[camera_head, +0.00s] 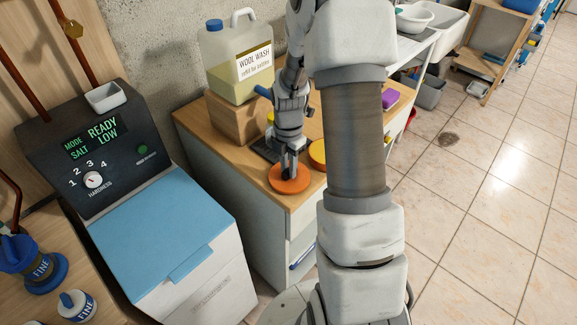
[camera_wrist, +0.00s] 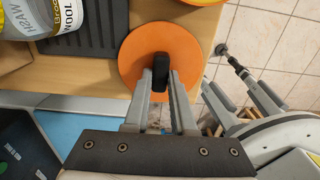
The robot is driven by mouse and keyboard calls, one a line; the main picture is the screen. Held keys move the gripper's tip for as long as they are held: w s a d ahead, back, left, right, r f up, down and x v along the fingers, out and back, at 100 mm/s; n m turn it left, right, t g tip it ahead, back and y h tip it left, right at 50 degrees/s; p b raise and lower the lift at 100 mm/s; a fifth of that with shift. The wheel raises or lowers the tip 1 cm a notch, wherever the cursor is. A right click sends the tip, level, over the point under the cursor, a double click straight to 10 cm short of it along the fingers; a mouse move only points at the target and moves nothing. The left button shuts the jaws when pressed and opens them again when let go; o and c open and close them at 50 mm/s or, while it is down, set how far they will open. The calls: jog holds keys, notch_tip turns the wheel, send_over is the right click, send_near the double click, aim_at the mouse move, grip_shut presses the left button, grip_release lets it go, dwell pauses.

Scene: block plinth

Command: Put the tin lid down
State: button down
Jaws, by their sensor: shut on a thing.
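The tin lid is a flat orange disc (camera_head: 290,185) with a dark upright knob. It shows at the front of the wooden worktop (camera_head: 228,137) in the head view. My gripper (camera_head: 290,172) points down from above and is shut on the knob. In the wrist view the orange lid (camera_wrist: 135,50) lies flat below the fingers, and my gripper (camera_wrist: 160,80) has the black knob between its fingertips. I cannot tell whether the lid touches the worktop or hangs just above it.
A WOOL WASH jug (camera_head: 225,75) stands on a wooden block (camera_head: 232,118) behind. A dark ribbed mat (camera_wrist: 100,30) lies beside the lid. A yellow round thing (camera_head: 317,153) is partly hidden by my arm. The blue-lidded machine (camera_head: 160,215) stands left.

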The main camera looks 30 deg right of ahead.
jog(key=c, duration=0.7)
grip_release()
jog(key=shift+f, duration=0.1)
jog(key=shift+c, duration=0.2)
